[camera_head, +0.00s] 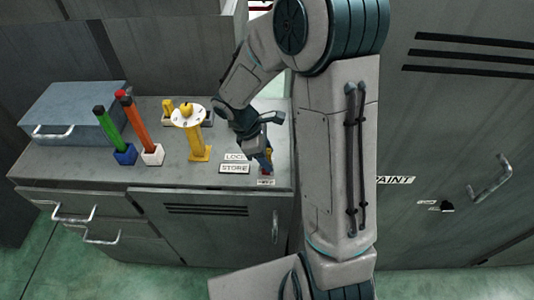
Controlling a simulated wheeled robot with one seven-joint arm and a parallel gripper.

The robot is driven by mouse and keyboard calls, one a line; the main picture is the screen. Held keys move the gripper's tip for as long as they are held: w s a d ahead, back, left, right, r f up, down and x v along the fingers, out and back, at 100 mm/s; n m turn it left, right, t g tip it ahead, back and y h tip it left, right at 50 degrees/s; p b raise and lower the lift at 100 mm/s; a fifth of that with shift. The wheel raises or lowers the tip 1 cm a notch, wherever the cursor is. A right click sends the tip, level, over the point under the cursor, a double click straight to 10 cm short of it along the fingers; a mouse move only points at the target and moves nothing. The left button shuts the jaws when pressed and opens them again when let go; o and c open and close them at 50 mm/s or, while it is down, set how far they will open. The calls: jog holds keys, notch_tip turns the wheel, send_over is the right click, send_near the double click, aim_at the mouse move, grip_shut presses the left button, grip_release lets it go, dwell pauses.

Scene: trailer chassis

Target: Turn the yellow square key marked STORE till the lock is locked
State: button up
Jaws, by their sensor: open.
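My gripper (262,133) is open above the right end of the grey counter, pointing down and right. Small signs reading LOCK (235,157) and STORE (234,169) are on the counter just left of and below it. A small orange and blue item (266,160) stands partly hidden under the gripper, above another small label (265,182) too small to read surely. I cannot make out a yellow square key by the STORE sign; my gripper and arm may hide it. I cannot tell whether the gripper touches anything.
On the counter (190,177) stand a yellow post with a white disc (188,116), an orange-handled tool (135,122) and a green-handled tool (108,130) in holders, and a blue-grey box (75,108). A cabinet marked PAINT (394,180) is at right. My arm covers the middle.

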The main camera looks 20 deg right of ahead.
jog(key=c, duration=1.1)
jog(key=m+g, duration=0.1)
jog(key=m, duration=0.2)
jog(key=shift+m+y, duration=0.3)
jog(key=shift+y, duration=0.1)
jog(key=shift+m+g, duration=0.5)
jog(key=shift+m, duration=0.5)
jog(key=shift+m+g+y, duration=0.5)
jog(key=shift+m+y, duration=0.6)
jog(key=shift+m, duration=1.3)
jog(key=o, duration=1.1)
jog(key=shift+a, duration=0.1)
jog(key=shift+r, duration=0.1)
